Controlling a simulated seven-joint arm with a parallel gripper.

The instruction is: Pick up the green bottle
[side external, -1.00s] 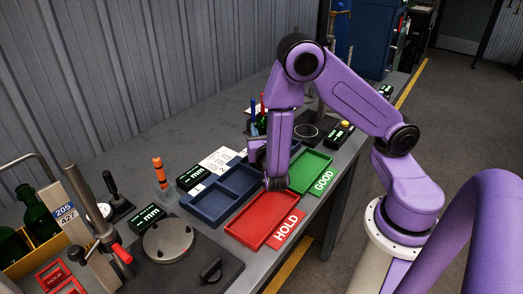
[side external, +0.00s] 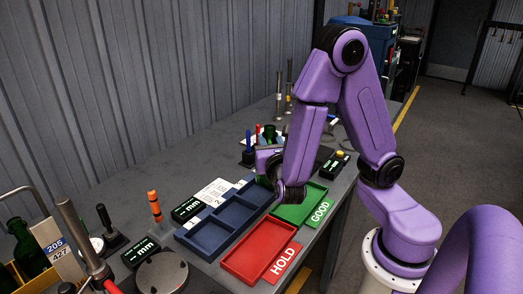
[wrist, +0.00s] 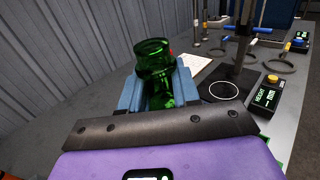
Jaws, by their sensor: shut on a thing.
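The green bottle (wrist: 153,62) stands out between the two blue fingers of my gripper (wrist: 156,84) in the wrist view. The fingers are shut on it, one on each side. Its upper part shows clear glass-like green; its lower part is hidden by the gripper body. In the side external view, a green bottle top (side external: 269,133) shows just behind my gripper (side external: 266,157), at the far side of the blue tray. Whether its base touches the bench cannot be told.
A blue compartment tray (side external: 228,222), a red HOLD tray (side external: 258,250) and a green GOOD tray (side external: 302,208) lie on the bench. Gauge stands and a yellow-buttoned height gauge (wrist: 267,96) stand to the right in the wrist view. Another green bottle (side external: 27,243) stands far left.

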